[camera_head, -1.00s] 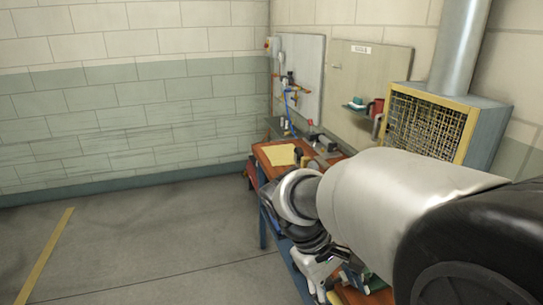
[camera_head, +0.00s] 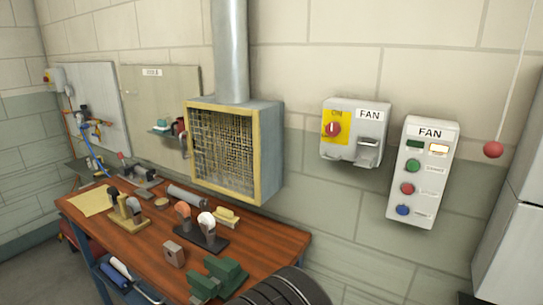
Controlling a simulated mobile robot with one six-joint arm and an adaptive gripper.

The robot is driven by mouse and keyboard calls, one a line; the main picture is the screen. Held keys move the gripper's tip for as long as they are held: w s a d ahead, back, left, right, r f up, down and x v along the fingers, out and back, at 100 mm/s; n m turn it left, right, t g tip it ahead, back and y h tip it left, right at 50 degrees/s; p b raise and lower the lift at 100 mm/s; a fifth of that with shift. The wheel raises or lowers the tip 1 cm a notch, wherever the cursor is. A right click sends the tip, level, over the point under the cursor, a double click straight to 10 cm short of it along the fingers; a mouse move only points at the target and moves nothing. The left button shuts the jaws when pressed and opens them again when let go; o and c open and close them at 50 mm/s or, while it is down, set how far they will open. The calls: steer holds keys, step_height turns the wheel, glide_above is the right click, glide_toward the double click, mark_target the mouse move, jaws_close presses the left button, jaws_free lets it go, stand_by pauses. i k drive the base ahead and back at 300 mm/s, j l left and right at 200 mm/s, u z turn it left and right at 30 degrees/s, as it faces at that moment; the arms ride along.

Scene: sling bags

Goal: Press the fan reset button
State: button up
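A light grey control box labelled FAN (camera_head: 423,185) hangs on the wall at the right. It has a green button (camera_head: 413,165), a red button (camera_head: 408,188) below it and a blue button (camera_head: 403,210) at the bottom. The small labels beside the buttons are too blurred to read, so I cannot tell which one is reset. Near its top are a dark green indicator and a bright amber-edged indicator (camera_head: 438,149).
Left of the box is a FAN switch unit (camera_head: 355,133) with a red knob on yellow. A red ball (camera_head: 493,149) hangs on a cord at the right, near a grey cabinet (camera_head: 512,245). A cluttered wooden workbench (camera_head: 265,240) stands below a mesh-fronted vent box (camera_head: 228,150).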

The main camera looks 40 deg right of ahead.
mark_target(402, 210)
steer(key=z, duration=2.25)
